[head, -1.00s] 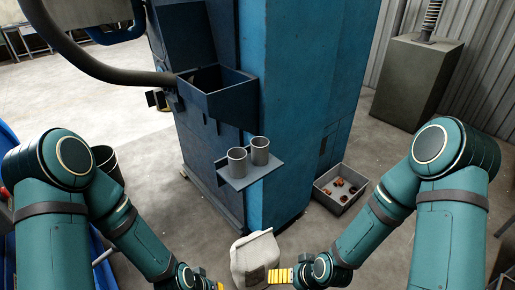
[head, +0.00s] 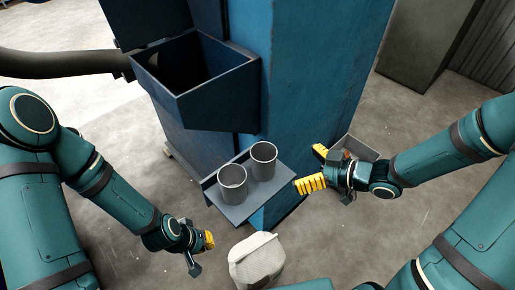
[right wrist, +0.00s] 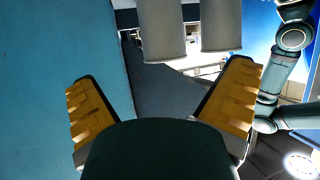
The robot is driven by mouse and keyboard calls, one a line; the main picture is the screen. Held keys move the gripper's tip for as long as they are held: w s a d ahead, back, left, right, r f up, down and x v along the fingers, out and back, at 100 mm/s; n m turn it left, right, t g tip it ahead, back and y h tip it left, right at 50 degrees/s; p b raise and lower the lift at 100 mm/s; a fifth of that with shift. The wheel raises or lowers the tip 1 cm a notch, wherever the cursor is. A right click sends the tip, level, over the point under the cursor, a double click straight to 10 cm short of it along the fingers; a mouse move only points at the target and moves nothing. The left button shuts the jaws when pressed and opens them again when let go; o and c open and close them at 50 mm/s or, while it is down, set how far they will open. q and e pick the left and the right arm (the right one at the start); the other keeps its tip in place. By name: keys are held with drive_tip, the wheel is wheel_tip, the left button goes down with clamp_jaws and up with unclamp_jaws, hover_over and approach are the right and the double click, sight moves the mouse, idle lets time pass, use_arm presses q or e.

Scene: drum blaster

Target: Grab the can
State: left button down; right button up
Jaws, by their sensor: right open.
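Two grey metal cans stand upright side by side on a small shelf (head: 238,213) on the blue machine: a left can (head: 232,185) and a right can (head: 264,161). My right gripper (head: 306,168) is open and empty, to the right of the right can and apart from it. In the right wrist view both cans, one (right wrist: 162,32) and the other (right wrist: 221,26), show at the top, beyond the open fingers (right wrist: 163,82). My left gripper (head: 207,241) is low, left of and below the shelf; I cannot tell its opening.
The blue machine (head: 310,70) stands close behind the shelf, with an open hopper box (head: 205,95) up and left. A whitish container (head: 256,262) stands below the shelf. A grey bin (head: 362,148) is on the floor behind my right gripper.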

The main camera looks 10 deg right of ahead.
sight(262, 162)
drive_tip(key=b+x, duration=0.3)
drive_tip(key=x, duration=0.5)
drive_tip(key=shift+a, duration=0.2)
drive_tip(key=b+x, duration=0.1)
drive_tip(key=x, duration=0.3)
drive_tip(key=shift+f+b, duration=0.4)
drive_tip(key=shift+f, duration=0.05)
drive_tip(key=shift+w+a+f, duration=0.1)
drive_tip(key=shift+w+a, duration=0.2)
drive_tip(key=c, duration=1.3)
